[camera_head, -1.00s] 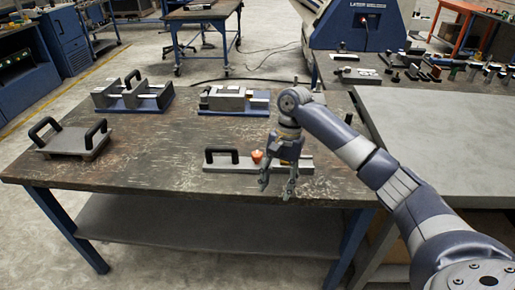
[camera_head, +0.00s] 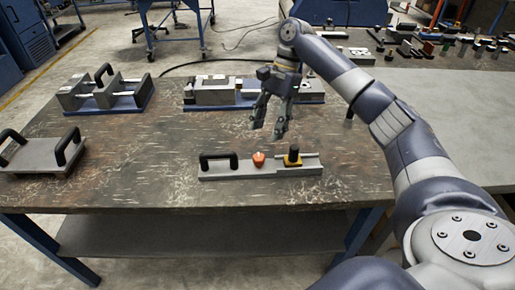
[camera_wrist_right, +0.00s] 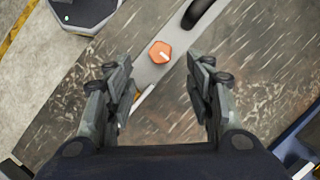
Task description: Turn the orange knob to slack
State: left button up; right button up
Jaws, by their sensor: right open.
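The orange knob (camera_head: 258,160) is a small faceted piece on a grey bar-shaped fixture (camera_head: 235,176) on the workbench. The knob also shows in the right wrist view (camera_wrist_right: 160,52), with a pale mark on its top. My right gripper (camera_head: 268,132) is open and empty, pointing down. In the head view it shows above the fixture, apart from the knob. In the wrist view the knob lies between the finger lines, beyond the tips. My left gripper is not in view.
Behind are a grey-blue fixture (camera_head: 217,92) and a twin-block fixture with a black handle (camera_head: 102,93). A flat plate with two black handles (camera_head: 38,155) lies at the left. The bench (camera_head: 150,175) is clear around the orange knob's fixture.

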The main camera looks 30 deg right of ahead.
aim_at(259, 156)
jog(key=x, duration=0.5)
jog(key=shift+s+f, duration=0.1)
jog(key=shift+f, duration=0.05)
jog(key=x, duration=0.3)
jog(key=shift+a, duration=0.1)
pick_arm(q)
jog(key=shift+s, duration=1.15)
pick_arm(e)
jog(key=c, duration=1.1)
